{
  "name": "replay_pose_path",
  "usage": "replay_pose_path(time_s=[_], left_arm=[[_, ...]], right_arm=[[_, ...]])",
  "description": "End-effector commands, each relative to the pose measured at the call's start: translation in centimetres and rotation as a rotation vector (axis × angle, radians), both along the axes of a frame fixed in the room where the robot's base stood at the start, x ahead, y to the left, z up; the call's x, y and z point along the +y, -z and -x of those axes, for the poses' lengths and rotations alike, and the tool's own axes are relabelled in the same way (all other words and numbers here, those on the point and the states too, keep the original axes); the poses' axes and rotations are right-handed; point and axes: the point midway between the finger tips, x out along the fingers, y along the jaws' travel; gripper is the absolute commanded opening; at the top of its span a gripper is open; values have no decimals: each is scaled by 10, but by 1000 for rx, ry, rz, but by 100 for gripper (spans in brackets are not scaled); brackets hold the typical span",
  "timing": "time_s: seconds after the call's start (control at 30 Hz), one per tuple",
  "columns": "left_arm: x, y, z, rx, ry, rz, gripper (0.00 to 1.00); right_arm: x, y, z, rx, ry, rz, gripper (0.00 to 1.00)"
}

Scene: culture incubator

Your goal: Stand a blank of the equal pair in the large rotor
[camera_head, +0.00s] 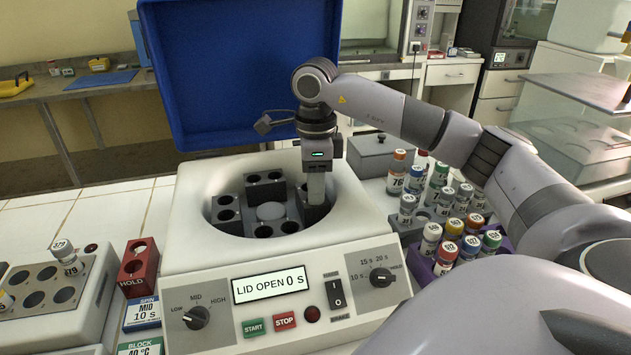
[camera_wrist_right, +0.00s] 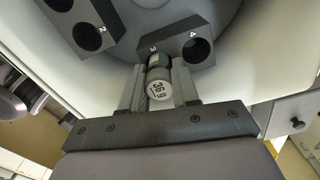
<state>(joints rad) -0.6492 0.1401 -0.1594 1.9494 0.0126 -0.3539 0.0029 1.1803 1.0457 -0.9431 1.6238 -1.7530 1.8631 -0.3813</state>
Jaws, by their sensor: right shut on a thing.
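My right gripper (camera_head: 318,168) is shut on a capped tube (camera_head: 316,188) and points down into the right side of the centrifuge bowl. The right wrist view shows the tube's pale cap (camera_wrist_right: 159,92), marked with a number like 369, between the two fingers (camera_wrist_right: 160,88). The tube is upright at the hole beside the mark 3; how deep it sits there is hidden. The large rotor (camera_head: 270,211) has several dark blocks with numbered holes. The hole marked 4 (camera_wrist_right: 197,49) looks empty. My left gripper is not in view.
The centrifuge's blue lid (camera_head: 250,80) stands open behind the bowl. Several capped tubes stand in racks (camera_head: 418,262) to the right. A red HOLD block (camera_head: 137,266) and a grey block (camera_head: 40,285) with a tube marked 379 (camera_head: 66,254) stand at left.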

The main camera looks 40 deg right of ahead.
Motion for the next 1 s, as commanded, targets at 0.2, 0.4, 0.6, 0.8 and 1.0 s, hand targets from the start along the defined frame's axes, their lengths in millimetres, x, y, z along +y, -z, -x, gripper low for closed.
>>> replay_pose_path(time_s=[0.2, 0.4, 0.6, 0.8, 1.0], left_arm=[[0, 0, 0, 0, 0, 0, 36], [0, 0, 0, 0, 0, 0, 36], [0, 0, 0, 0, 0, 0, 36], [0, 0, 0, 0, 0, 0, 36], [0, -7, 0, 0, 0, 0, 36]], right_arm=[[0, -1, 0, -3, 0, 0, 1], [0, -1, 0, -3, 0, 0, 60], [0, -1, 0, -1, 0, 0, 77], [0, -1, 0, -1, 0, 0, 77], [0, -8, 0, -2, 0, -1, 77]])
